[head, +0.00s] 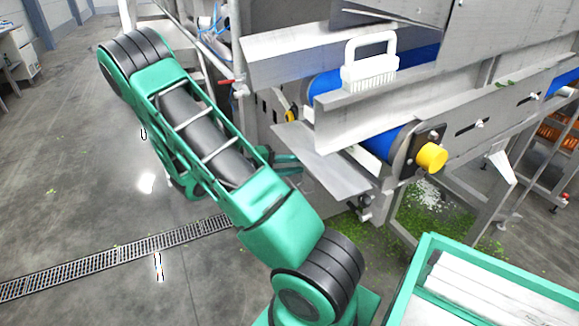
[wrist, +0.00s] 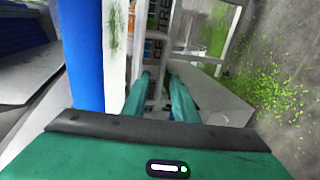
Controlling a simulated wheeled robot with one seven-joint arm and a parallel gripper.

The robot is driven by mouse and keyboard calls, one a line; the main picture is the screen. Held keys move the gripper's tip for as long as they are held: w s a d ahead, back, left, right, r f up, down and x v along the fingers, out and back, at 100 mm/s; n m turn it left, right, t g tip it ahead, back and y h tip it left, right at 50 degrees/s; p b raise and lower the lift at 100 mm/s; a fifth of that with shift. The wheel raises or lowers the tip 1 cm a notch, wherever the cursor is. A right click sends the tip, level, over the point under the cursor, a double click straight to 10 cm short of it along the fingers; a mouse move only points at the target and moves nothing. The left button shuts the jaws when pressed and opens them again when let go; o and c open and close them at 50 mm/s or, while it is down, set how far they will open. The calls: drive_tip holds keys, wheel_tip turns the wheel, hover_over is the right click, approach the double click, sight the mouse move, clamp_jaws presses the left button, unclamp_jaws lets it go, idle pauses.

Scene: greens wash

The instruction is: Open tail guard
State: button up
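My gripper (head: 288,164) is at the left end of the conveyor, partly hidden behind my own arm in the head view. In the wrist view its two green fingers (wrist: 161,84) are apart. A pale grey bar handle (wrist: 157,50) shows at and between the fingertips; I cannot tell whether they touch it. A bent grey sheet-metal plate (head: 322,165) sits below the belt end, just right of my gripper, and may be the tail guard. The blue belt (head: 380,140) turns round a roller above it. The handle is not clear in the head view.
A white brush (head: 369,70) stands on the conveyor's side plate. A yellow knob (head: 431,157) sticks out at the roller end. Green scraps litter the floor under the frame. A green-rimmed crate (head: 420,262) is at lower right. Open floor with a drain grate (head: 120,256) lies left.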

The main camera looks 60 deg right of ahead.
drive_tip(key=w+a+f, duration=0.2)
drive_tip(key=w+a, duration=0.2)
drive_tip(key=a, duration=0.6)
drive_tip(key=shift+w+a+f, duration=0.2)
drive_tip(key=shift+a, duration=0.15)
idle(1.1)
idle(0.4)
drive_tip(key=v, duration=1.1)
drive_tip(key=shift+d, duration=0.2)
